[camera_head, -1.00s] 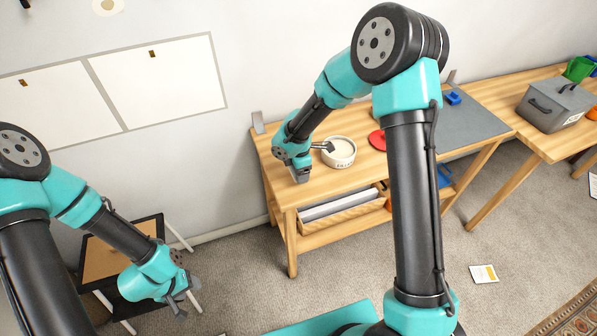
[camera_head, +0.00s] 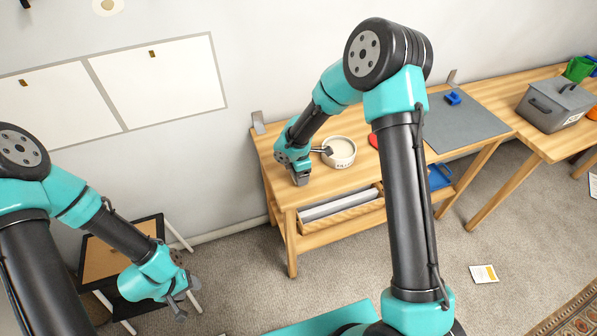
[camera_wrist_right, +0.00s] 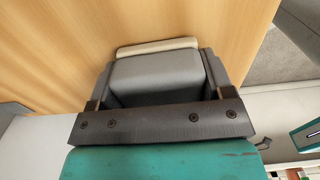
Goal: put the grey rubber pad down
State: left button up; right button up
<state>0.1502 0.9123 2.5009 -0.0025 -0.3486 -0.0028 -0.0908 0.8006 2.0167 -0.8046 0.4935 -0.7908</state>
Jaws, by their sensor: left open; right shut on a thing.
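My right gripper (camera_head: 300,178) is low over the left front part of the wooden bench (camera_head: 352,190), left of the white bowl (camera_head: 342,158). In the right wrist view, the grey pad (camera_wrist_right: 160,80) sits between the two fingers of my right gripper (camera_wrist_right: 158,85), and the gripper is shut on it. A cream strip (camera_wrist_right: 157,47) shows at its far end, over bare wood. I cannot tell whether the pad touches the bench top. My left gripper (camera_head: 182,296) is open and empty, away from the bench near a small dark-framed stand (camera_head: 150,226).
A red item (camera_head: 373,140) is partly behind my right arm. A large grey mat (camera_head: 465,125) with a blue item (camera_head: 453,98) lies farther right. A grey toolbox (camera_head: 555,103) stands on the second table. The bench's front edge is close to my right gripper.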

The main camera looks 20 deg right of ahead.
jog(key=shift+f, duration=0.25)
jog(key=o, duration=1.1)
jog(key=shift+r, duration=0.15)
notch_tip(320, 180, up, 17)
jog(key=shift+r, duration=0.2)
jog(key=shift+d, duration=0.1)
